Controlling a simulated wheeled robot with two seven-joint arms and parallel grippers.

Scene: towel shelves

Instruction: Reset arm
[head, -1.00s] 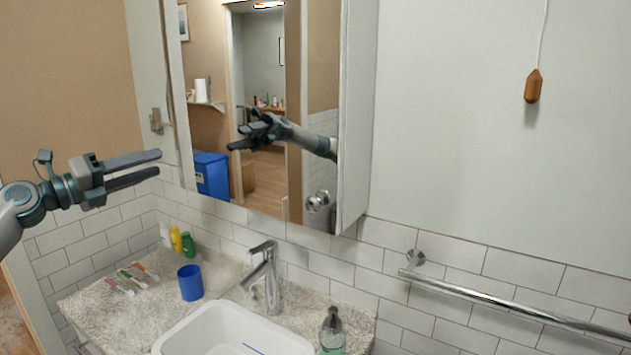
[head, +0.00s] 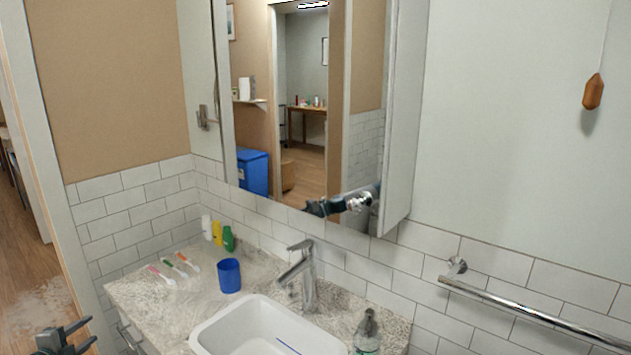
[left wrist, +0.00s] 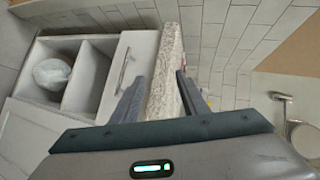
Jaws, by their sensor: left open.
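My left gripper (head: 68,338) shows at the bottom left corner of the head view, low and to the left of the counter. In the left wrist view my left gripper (left wrist: 158,98) has its two fingers apart, with nothing between them in its grasp. Beyond the fingers in that view is the edge of the stone counter (left wrist: 166,75). Most of the left arm is outside the head view. My right gripper is not in view.
The counter (head: 150,297) holds toothbrushes, small bottles, a blue cup (head: 229,275), a faucet (head: 306,275), a white sink (head: 215,325) and a soap bottle (head: 367,335). A towel bar (head: 520,312) is on the right wall.

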